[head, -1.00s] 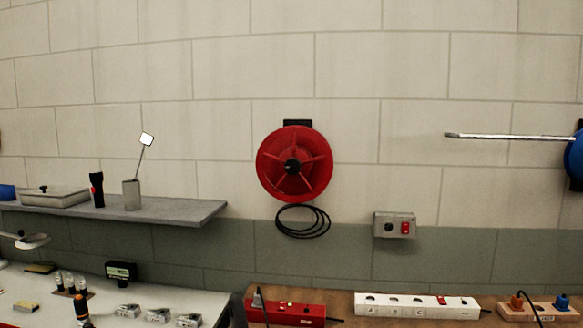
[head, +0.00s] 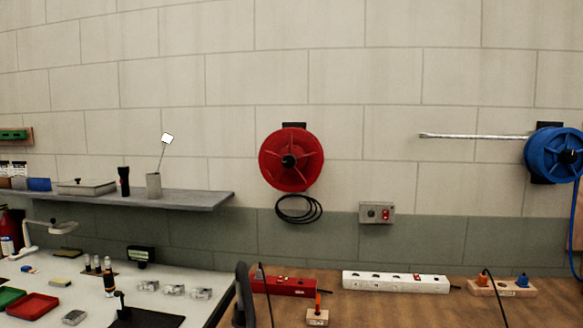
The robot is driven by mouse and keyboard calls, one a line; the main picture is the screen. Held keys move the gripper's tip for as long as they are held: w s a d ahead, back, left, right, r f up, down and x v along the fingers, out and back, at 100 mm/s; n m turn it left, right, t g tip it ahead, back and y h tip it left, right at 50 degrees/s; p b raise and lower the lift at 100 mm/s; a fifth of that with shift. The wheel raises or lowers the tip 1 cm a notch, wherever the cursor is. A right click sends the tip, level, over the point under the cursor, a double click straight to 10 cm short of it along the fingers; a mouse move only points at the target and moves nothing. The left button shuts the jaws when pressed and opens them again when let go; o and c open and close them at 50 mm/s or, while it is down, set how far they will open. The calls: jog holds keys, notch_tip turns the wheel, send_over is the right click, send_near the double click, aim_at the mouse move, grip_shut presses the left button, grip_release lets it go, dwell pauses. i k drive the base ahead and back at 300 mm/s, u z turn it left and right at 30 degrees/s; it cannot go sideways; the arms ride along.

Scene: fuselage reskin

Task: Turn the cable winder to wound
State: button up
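A red cable winder (head: 291,160) with a black hub is mounted on the block wall near the middle of the view. A loop of black cable (head: 298,209) hangs just below it. A second winder, blue (head: 556,153), is on the wall at the right edge, with blue cable hanging down from it and a long pale bar reaching out to its left. The picture does not show which winder the task means. My gripper is not in view.
A grey wall shelf (head: 190,199) is at the left, above a white bench (head: 195,278) with small parts. A wooden bench (head: 400,300) carries a red power strip (head: 285,286) and a white one (head: 396,282). A switch box (head: 377,213) is on the wall.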

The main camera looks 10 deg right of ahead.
aim_at(289, 162)
jog(key=z, duration=0.05)
jog(key=k, duration=0.5)
jog(key=u, duration=1.25)
jog(key=i, duration=0.95)
jog(key=u, duration=0.5)
jog(key=i, duration=1.15)
jog(key=z, duration=1)
jog(key=i, duration=0.7)
jog(key=z, duration=0.7)
